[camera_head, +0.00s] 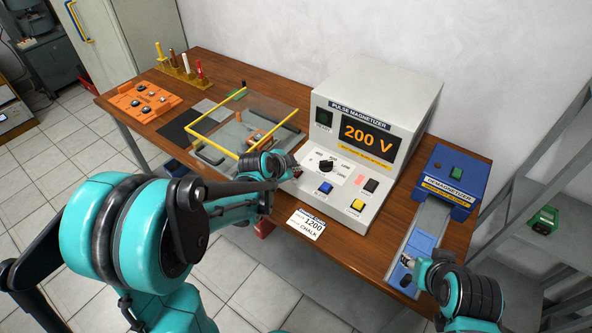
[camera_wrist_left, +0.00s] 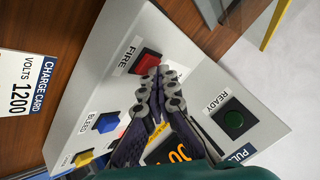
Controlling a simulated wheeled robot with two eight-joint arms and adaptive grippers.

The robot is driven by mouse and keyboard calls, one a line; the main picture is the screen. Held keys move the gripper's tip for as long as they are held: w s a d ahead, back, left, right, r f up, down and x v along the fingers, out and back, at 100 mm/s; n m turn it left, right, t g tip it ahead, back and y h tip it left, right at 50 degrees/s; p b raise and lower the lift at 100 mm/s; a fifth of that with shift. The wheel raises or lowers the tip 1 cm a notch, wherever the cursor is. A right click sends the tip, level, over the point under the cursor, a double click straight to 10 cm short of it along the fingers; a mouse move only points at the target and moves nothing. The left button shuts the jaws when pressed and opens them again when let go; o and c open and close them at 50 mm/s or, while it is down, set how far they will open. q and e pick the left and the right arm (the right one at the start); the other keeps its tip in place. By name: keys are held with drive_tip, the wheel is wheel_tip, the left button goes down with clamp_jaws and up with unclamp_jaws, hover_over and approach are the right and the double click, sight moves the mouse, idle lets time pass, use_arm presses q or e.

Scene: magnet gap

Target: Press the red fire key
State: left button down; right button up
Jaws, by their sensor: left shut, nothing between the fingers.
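The red fire key (camera_wrist_left: 148,62) sits on the sloped panel of the grey pulse magnetizer (camera_head: 345,185), beside the label FIRE. My left gripper (camera_head: 297,168) is shut and empty; in the left wrist view its fingertips (camera_wrist_left: 163,73) overlap the edge of the key. I cannot tell whether they touch it. In the head view the gripper hides the key. The display (camera_head: 369,138) reads 200 V. My right gripper (camera_head: 421,266) is at the grey demagnetizer track, by a blue block; its finger state is unclear.
A charge card (camera_head: 310,224) reading 1200 volts lies at the table's front edge. The panel also has a dial (camera_head: 326,166), a blue key (camera_head: 325,188) and a yellow key (camera_head: 357,205). The yellow-edged clear guard (camera_head: 225,150) stands left. The blue demagnetizer (camera_head: 452,180) is right.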

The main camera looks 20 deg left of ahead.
use_arm(q)
drive_tip(key=shift+r, duration=0.1)
drive_tip(key=shift+r+p, duration=0.75)
drive_tip(key=shift+r, duration=0.15)
wheel_tip(320, 180, up, 5)
drive_tip(key=p, duration=0.4)
idle(0.8)
drive_tip(key=s+r+n+g+y, duration=0.2)
drive_tip(key=s+n, duration=0.9)
drive_tip(key=s, duration=1.4)
wheel_tip(320, 180, up, 2)
drive_tip(key=shift+r+n, duration=0.15)
drive_tip(key=shift+n, duration=0.25)
